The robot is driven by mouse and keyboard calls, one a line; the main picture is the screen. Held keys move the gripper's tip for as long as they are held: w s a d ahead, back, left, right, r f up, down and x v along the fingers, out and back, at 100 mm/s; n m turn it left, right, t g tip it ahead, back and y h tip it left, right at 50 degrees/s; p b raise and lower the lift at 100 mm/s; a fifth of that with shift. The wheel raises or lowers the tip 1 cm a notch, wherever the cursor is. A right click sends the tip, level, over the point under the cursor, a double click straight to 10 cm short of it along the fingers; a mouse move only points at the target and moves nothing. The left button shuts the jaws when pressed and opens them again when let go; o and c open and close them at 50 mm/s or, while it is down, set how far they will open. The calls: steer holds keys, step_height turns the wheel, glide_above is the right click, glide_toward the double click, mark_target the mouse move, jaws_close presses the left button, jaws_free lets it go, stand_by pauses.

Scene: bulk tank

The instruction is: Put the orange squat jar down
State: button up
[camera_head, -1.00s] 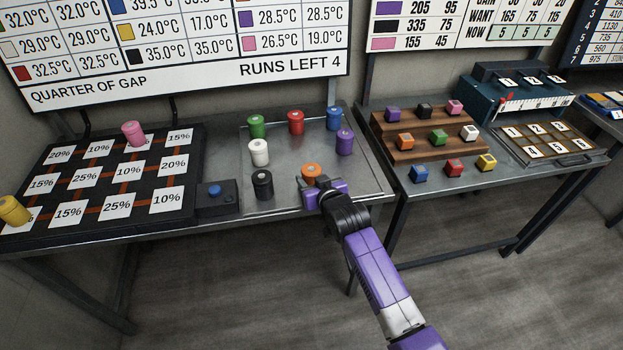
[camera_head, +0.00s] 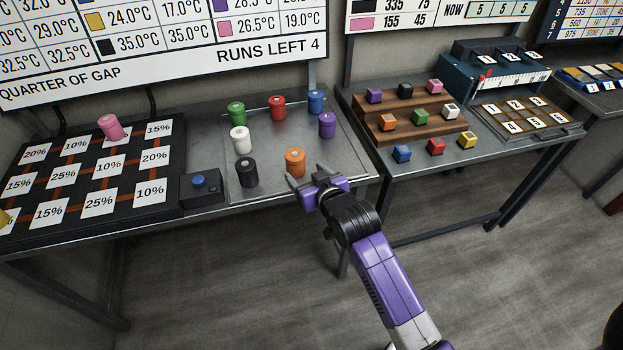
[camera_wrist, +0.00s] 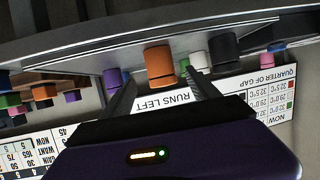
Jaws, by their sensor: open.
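The orange squat jar (camera_head: 295,161) stands upright on the metal tray (camera_head: 270,185) near its front edge. It also shows in the wrist view (camera_wrist: 160,65), beyond the fingertips. My gripper (camera_head: 309,176) is open and empty, just in front and to the right of the jar, with a gap between them.
Black (camera_head: 247,172), white (camera_head: 241,139), green (camera_head: 237,113), red (camera_head: 278,107), blue (camera_head: 316,101) and purple (camera_head: 327,125) jars share the tray. A blue-button box (camera_head: 200,188) and percentage board (camera_head: 90,180) lie left. A cube table (camera_head: 480,160) stands right.

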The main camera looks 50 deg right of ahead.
steer(key=s+a+n+t+y, duration=0.1)
steer(key=s+a+n+y, duration=0.15)
steer(key=s+a, duration=1.35)
steer(key=s+a+r+y, duration=0.1)
steer(key=s+a+r, duration=0.1)
steer(key=s, duration=0.3)
steer(key=s+a+r+n+t+y, duration=0.1)
steer(key=s+r, duration=0.2)
steer(key=s, duration=0.3)
steer(key=s+a+r+n+y, duration=0.1)
steer(key=s+a+r, duration=0.1)
steer(key=s, duration=0.4)
steer(key=shift+a+r, duration=0.35)
steer(key=shift+r, duration=0.5)
steer(key=shift+s+n, duration=0.1)
steer(key=shift+n, duration=0.15)
